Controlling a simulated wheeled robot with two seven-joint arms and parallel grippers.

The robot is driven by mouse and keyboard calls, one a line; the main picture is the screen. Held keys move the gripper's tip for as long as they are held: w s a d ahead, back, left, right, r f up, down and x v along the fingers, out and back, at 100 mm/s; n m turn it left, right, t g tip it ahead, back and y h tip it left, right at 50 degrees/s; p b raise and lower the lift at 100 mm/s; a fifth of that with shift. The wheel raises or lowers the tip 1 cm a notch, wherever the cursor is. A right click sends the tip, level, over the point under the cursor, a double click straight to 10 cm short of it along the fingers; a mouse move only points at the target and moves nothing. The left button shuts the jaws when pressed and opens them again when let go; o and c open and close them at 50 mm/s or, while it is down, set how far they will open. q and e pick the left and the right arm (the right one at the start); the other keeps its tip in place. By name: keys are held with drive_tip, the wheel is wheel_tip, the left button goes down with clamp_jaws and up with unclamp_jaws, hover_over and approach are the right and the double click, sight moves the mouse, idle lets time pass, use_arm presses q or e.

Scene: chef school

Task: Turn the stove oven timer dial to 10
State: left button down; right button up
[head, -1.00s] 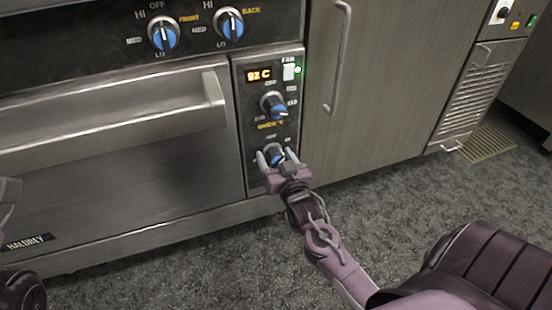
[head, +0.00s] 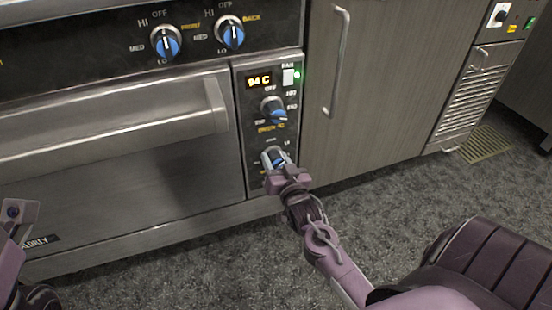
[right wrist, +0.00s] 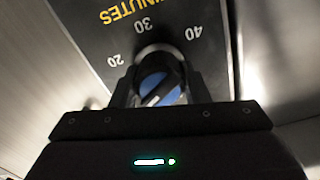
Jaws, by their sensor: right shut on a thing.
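The timer dial (head: 277,160) is the lower blue and grey knob on the oven's narrow control panel. My right gripper (head: 276,163) is shut on it, with a finger on either side. The right wrist view shows the timer dial (right wrist: 157,84) close up between the fingers, with the marks 20, 30 and 40 and the word MINUTES around it. The 10 mark cannot be seen there, and the dial's exact setting is unclear. Part of my left gripper (head: 17,222) shows at the lower left edge; its fingers cannot be made out.
The oven door handle (head: 110,133) juts out at left. A cabinet with a vertical handle (head: 338,62) stands at right. The floor in front is clear.

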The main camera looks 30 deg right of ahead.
sight(278, 166)
drive_tip(key=o, duration=1)
drive_tip(key=shift+c, duration=0.2)
drive_tip(key=p+v, duration=0.3)
drive_tip(key=v, duration=0.5)
drive_tip(key=shift+d, duration=0.1)
drive_tip(key=shift+w, duration=0.1)
